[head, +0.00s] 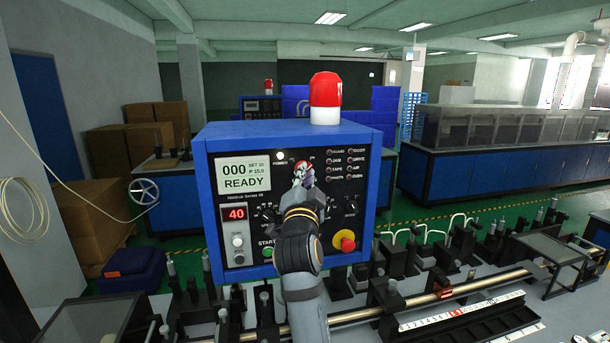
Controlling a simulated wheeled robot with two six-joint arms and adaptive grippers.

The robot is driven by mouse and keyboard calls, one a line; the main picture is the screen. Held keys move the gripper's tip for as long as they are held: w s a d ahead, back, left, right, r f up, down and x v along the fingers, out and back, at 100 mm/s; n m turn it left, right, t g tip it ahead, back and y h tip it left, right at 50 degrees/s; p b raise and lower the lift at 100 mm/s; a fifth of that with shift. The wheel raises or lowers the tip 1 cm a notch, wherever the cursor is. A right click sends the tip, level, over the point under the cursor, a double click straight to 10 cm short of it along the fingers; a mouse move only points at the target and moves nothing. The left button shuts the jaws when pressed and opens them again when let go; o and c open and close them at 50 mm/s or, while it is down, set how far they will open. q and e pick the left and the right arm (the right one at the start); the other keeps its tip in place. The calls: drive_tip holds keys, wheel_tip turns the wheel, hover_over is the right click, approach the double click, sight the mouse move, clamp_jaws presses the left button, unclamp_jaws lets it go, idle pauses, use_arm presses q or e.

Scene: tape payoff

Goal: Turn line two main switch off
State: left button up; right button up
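A blue control box (290,132) with a black front panel (222,258) stands straight ahead. Its screen (244,174) reads 000 and READY, and a red display shows 40. A white round lamp (281,156) is lit near the panel's top. My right gripper (303,172) is at the upper middle of the panel, with its wrist below it. It covers that part of the panel, so any switch there is hidden. I cannot tell whether it touches the panel or whether its fingers are open. My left gripper is out of view.
A red beacon (325,90) stands on the box. A red stop button (345,241) on yellow is low right on the panel; a green START button (268,253) is low left. A similar box (259,106) stands behind. Rails and fixtures (440,292) fill the bench at right.

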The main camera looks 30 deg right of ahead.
clamp_jaws()
use_arm(q)
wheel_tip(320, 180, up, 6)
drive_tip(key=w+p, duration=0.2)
drive_tip(key=p, duration=0.4)
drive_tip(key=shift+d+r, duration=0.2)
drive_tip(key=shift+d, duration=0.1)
use_arm(e)
drive_tip(key=shift+d+n+t+y, duration=0.1)
drive_tip(key=shift+n+t+y, duration=0.4)
drive_tip(key=shift+n+y, duration=2.6)
drive_tip(key=shift+d+n+t+y, duration=0.1)
drive_tip(key=shift+n+t+y, duration=0.6)
drive_tip(key=shift+n, duration=4.65)
drive_tip(key=shift+d+n+t+y, duration=0.1)
drive_tip(key=shift+n+t+y, duration=0.2)
drive_tip(key=shift+n+y, duration=2.9)
drive_tip(key=shift+n+h, duration=1.1)
drive_tip(key=shift+n, duration=0.05)
drive_tip(key=o, duration=0.6)
unclamp_jaws()
drive_tip(key=shift+w, duration=0.1)
drive_tip(key=shift+o, duration=0.2)
